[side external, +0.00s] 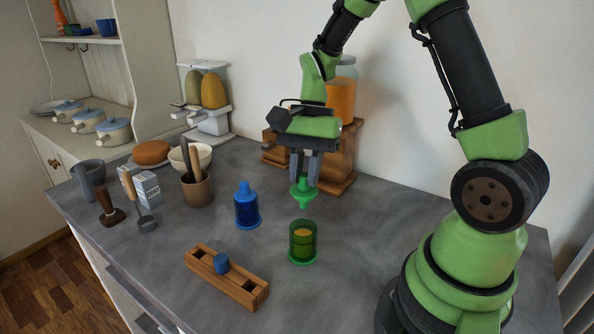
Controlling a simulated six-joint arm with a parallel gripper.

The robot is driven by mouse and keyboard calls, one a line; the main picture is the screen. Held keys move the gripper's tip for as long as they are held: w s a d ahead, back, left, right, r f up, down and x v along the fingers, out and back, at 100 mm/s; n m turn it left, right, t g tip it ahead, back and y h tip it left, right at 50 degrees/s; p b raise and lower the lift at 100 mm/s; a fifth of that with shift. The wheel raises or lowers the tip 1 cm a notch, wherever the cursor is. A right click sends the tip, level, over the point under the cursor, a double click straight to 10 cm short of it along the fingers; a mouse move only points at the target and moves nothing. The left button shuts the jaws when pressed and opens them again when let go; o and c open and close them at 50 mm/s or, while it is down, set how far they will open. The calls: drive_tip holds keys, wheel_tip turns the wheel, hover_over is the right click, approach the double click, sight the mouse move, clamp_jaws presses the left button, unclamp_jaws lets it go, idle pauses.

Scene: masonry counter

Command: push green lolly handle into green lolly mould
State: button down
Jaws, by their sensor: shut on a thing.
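My gripper (305,175) points down and is shut on the green lolly handle (303,193). The handle hangs upright in the air with its narrow end down. The green lolly mould (303,243) stands on the counter below it, a see-through green cup with something yellowish inside. A clear gap shows between handle and mould. The handle appears roughly over the mould, but one view does not settle the depth.
A blue mould with a blue top (246,206) stands to the left. A wooden block with holes (227,277) and a blue knob lies in front. A utensil pot (196,187) and boxes are farther left. A wooden dispenser (340,160) stands behind my gripper.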

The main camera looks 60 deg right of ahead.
sight(304, 199)
drive_tip(key=shift+f, duration=2.9)
drive_tip(key=shift+f, duration=1.15)
drive_tip(key=c, duration=1)
unclamp_jaws()
drive_tip(key=shift+r, duration=0.1)
drive_tip(key=v, duration=0.9)
drive_tip(key=shift+d+r, duration=0.2)
drive_tip(key=shift+r, duration=0.15)
